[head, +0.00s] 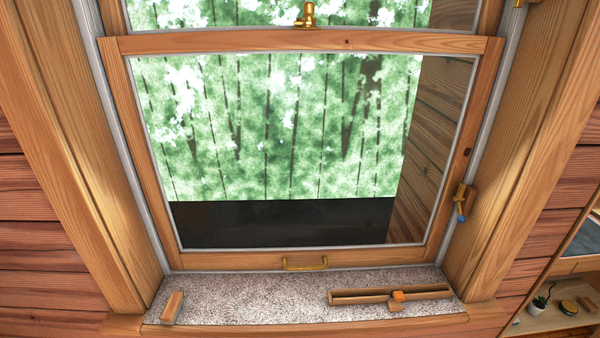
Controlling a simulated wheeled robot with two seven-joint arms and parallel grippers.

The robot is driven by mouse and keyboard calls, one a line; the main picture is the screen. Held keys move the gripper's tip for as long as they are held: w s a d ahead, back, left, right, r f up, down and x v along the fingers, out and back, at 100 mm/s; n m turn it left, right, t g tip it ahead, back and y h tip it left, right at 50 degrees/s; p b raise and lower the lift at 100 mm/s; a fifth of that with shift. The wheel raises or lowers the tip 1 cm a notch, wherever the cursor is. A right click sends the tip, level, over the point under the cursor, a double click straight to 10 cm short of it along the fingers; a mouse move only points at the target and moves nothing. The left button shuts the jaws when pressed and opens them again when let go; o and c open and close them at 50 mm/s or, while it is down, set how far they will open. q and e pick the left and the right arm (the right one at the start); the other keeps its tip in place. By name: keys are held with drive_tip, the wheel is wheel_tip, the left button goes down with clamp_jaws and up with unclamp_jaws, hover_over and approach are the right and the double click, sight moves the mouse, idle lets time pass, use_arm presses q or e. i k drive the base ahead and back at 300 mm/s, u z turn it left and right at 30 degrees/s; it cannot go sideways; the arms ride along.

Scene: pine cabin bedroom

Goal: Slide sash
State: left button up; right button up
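The window's lower sash (300,258) is a pine frame around clear glass, and its bottom rail is down at the stone sill. A brass pull handle (305,263) is fixed at the middle of that bottom rail. A brass catch (306,15) sits on the sash's top rail at the centre. A brass latch with a blue tip (462,199) is on the right side of the frame. Neither of my grippers is in the head view.
The speckled sill (250,299) holds a small wooden block (172,307) at left and a slotted wooden piece with an orange part (391,296) at right. The sill's middle is clear.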

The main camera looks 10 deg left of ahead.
sight(116, 51)
drive_tip(key=z, duration=1.85)
drive_tip(key=k, duration=1.05)
drive_tip(key=u, duration=0.5)
